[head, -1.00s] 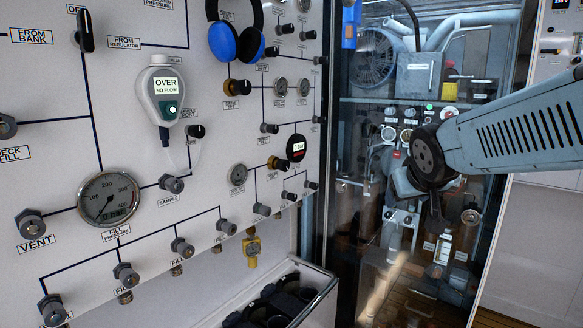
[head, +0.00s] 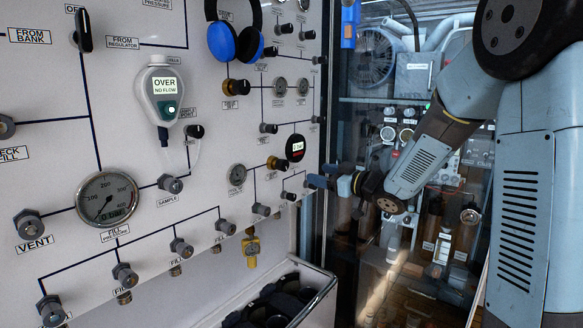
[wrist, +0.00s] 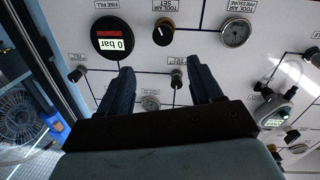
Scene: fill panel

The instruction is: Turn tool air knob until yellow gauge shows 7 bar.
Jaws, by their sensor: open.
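The tool air knob is black with a brass base, under a TOOL AIR SET label in the wrist view (wrist: 163,32). It also shows on the panel in the head view (head: 277,163). Beside it is the round tool air pressure gauge (wrist: 237,32) with a pale face, also in the head view (head: 237,174); its reading is too small to tell.
A small dark knob (wrist: 176,78) appears between my fingers in the wrist view. A black digital gauge (wrist: 113,38) reading 0 bar sits beside the tool air knob. Blue headphones (head: 236,42) and a gas meter (head: 161,92) are on the panel. An open bin (head: 300,295) stands below.

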